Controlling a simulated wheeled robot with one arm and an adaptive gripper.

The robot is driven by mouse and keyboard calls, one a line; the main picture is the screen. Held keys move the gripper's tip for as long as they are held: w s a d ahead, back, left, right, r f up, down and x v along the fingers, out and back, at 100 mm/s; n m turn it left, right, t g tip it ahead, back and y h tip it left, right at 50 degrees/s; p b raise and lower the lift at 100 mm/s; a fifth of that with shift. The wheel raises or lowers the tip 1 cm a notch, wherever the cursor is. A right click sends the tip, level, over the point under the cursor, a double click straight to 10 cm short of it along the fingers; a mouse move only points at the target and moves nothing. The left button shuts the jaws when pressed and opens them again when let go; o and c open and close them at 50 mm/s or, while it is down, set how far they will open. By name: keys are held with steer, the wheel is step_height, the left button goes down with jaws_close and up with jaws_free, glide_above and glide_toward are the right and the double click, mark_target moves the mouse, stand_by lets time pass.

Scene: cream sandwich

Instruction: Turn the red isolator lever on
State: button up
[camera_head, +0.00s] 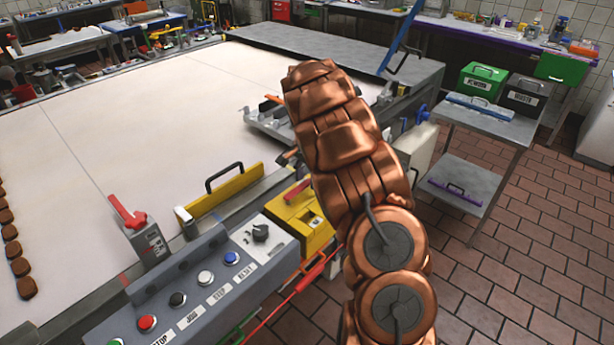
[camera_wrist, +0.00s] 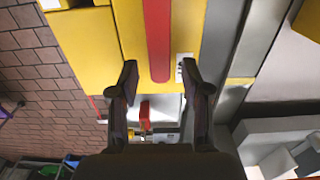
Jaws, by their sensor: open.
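In the wrist view a long red lever (camera_wrist: 158,40) lies against a yellow box face (camera_wrist: 205,30). It runs from the top edge down to between my fingertips. My gripper (camera_wrist: 160,76) is open, with a dark finger on each side of the lever's lower end. Both fingers look apart from it; the depth between them is unclear. In the head view my copper arm covers the gripper and part of a yellow box (camera_head: 313,236) beside the control panel. Another red handle (camera_head: 127,210) sits on a grey box left of the panel.
A grey control panel (camera_head: 205,303) with several coloured buttons and a black knob stands at the table's near edge. A yellow bar with a black handle (camera_head: 224,178) lies behind it. A metal trolley (camera_head: 490,125) stands at right. The brick floor (camera_head: 520,260) there is clear.

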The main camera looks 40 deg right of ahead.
steer(key=shift+c, duration=0.4)
jaws_close()
